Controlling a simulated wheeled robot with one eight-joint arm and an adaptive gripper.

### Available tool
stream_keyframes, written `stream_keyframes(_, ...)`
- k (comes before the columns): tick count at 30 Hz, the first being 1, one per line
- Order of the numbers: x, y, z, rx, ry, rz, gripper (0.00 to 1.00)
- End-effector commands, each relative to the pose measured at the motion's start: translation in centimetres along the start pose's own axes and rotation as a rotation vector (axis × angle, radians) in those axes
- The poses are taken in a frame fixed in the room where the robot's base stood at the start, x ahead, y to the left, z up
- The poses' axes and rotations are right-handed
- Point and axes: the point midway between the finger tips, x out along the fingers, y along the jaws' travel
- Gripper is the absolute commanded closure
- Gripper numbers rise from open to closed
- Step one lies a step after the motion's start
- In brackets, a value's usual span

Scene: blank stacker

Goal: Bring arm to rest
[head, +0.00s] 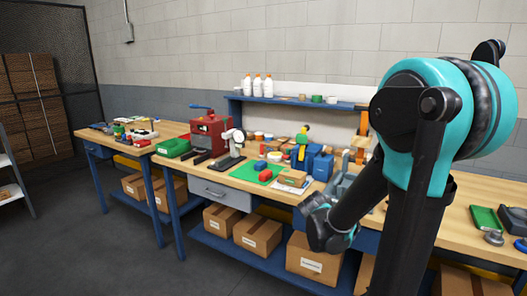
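My arm fills the right foreground in the head view, with a large teal and black joint and dark links. A dark link slopes down and left to a small teal and black part (332,225) in front of the bench's front edge. My gripper's fingers cannot be made out there, so neither their opening nor any hold on an object shows. The workbench (215,178) with a wooden top and blue legs stands behind my arm, which hides part of its right half.
A red machine (208,134), a dial gauge stand (232,148), a green mat (244,172) and blue bins (322,166) crowd the bench. Cardboard boxes (257,234) sit on the lower shelf. White bottles (257,86) stand on the upper shelf. The floor at left (90,240) is clear.

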Motion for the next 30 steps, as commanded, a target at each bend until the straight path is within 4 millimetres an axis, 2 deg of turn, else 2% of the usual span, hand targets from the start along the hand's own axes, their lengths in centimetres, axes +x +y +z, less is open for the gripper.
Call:
stream_keyframes(1,-0.7,0.6,2.0,-0.018,-0.048,-0.036,0.0)
stream_keyframes(6,-3.3,0.9,8.3,-0.094,-0.183,-0.193,0.0)
stream_keyframes(9,-5.0,0.5,11.7,-0.134,-0.239,-0.296,0.0)
stream_keyframes(13,-6.9,-0.3,14.9,-0.174,-0.277,-0.411,0.0)
stream_keyframes(18,-8.3,-1.1,16.9,-0.2,-0.294,-0.496,0.0)
stream_keyframes(30,-8.6,-1.2,17.1,-0.206,-0.295,-0.51,0.0)
